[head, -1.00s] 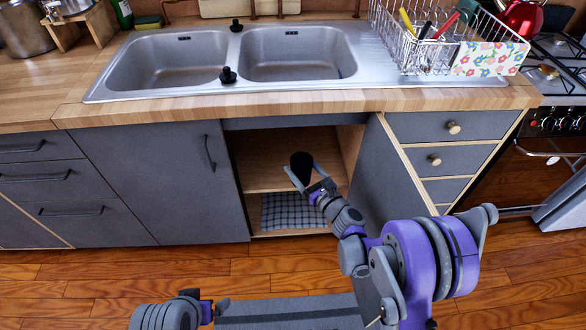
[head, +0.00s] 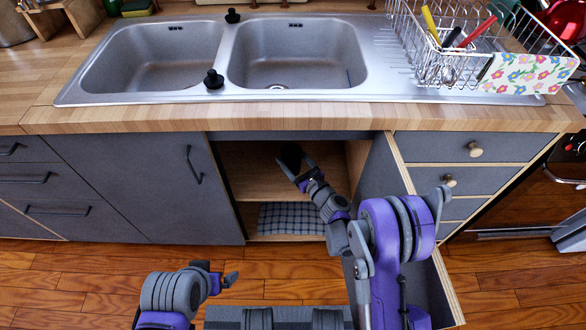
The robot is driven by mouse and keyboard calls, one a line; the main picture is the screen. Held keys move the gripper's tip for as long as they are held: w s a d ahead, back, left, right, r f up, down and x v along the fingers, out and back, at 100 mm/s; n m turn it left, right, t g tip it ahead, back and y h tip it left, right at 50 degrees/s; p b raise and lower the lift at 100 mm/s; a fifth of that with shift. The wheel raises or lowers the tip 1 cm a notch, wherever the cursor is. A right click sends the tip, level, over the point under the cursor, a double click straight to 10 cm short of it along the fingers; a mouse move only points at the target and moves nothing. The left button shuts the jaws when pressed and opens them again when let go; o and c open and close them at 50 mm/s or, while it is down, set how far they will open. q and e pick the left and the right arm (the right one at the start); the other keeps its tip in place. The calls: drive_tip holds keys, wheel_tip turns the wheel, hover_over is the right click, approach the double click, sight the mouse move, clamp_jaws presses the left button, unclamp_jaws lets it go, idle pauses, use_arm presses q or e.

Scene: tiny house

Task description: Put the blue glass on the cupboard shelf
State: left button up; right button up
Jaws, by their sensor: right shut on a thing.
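The glass (head: 291,156) looks very dark, almost black, in the shade of the open cupboard; its blue does not show. My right gripper (head: 293,168) is shut on it and holds it upright inside the cupboard opening, in front of the upper shelf (head: 250,184). I cannot tell whether the glass touches the shelf. My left gripper (head: 230,280) is low at the front, over the floor, away from the cupboard. Its fingers are seen from the side, and their gap is unclear.
A checked cloth (head: 290,219) lies on the cupboard floor. The open door (head: 379,178) stands right of the opening, close to my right arm. The counter edge (head: 300,117) runs above. The shelf's left part is clear.

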sight(292, 169)
drive_tip(key=shift+f+b, duration=0.7)
drive_tip(key=shift+f, duration=2.45)
drive_tip(key=shift+f, duration=0.1)
drive_tip(key=o, duration=1.1)
drive_tip(key=shift+f, duration=0.1)
drive_tip(key=o, duration=0.3)
drive_tip(key=shift+r, duration=0.25)
drive_tip(key=p+v, duration=0.1)
drive_tip(key=v, duration=0.6)
drive_tip(key=shift+s+d, duration=0.15)
drive_tip(key=shift+s, duration=0.1)
